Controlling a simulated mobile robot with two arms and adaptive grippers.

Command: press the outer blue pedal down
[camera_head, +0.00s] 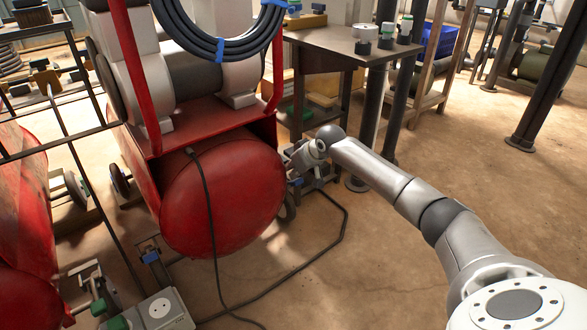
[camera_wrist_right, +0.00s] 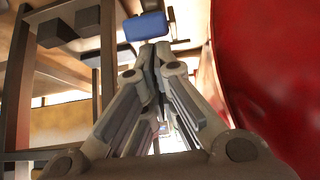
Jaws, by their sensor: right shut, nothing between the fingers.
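A blue pedal pad (camera_wrist_right: 146,26) shows at the top of the right wrist view, just beyond my right fingertips. My right gripper (camera_wrist_right: 152,55) is shut and empty, its tips close to the pad's lower edge; whether they touch it I cannot tell. In the head view my right gripper (camera_head: 297,155) is beside the red tank's right side, above a small frame with a blue part (camera_head: 297,182). I cannot tell which pad is the outer one. My left gripper is not in view.
The red tank (camera_head: 225,195) stands close to my right gripper and also fills the right of the wrist view (camera_wrist_right: 265,80). A dark table (camera_head: 340,42) stands behind. A black cable (camera_head: 335,240) lies on the floor. Open floor (camera_head: 350,285) is at the lower middle.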

